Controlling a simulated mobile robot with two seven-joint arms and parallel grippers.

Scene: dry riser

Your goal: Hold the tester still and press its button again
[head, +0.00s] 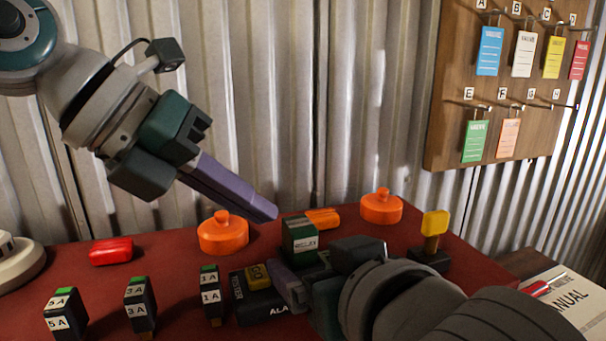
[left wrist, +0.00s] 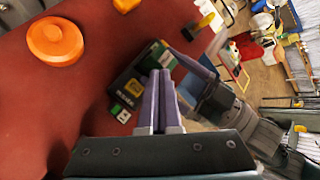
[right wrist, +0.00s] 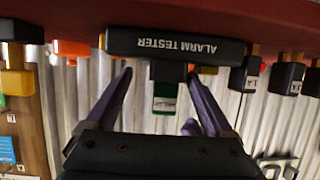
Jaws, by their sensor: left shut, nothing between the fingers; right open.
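The black alarm tester (head: 252,306) lies on the red table, with a yellow button (head: 258,277) on top. A dark green-and-white block (head: 300,236) stands at its far side. My left gripper (head: 268,213) is shut and empty, in the air above and behind the tester, apart from the button. In the left wrist view its closed fingers (left wrist: 160,78) overlap part of the tester (left wrist: 125,82). My right gripper (head: 287,284) is open at the tester's right end; one finger is mostly hidden. In the right wrist view its fingers (right wrist: 160,76) point at the tester (right wrist: 175,46); contact is unclear.
Several fuses, including the 1A one (head: 210,297), stand left of the tester. An orange knobbed disc (head: 223,235) and another (head: 381,208) sit behind. A yellow key-like piece (head: 435,224) stands right, near a manual (head: 553,303). The front-left table has bare patches.

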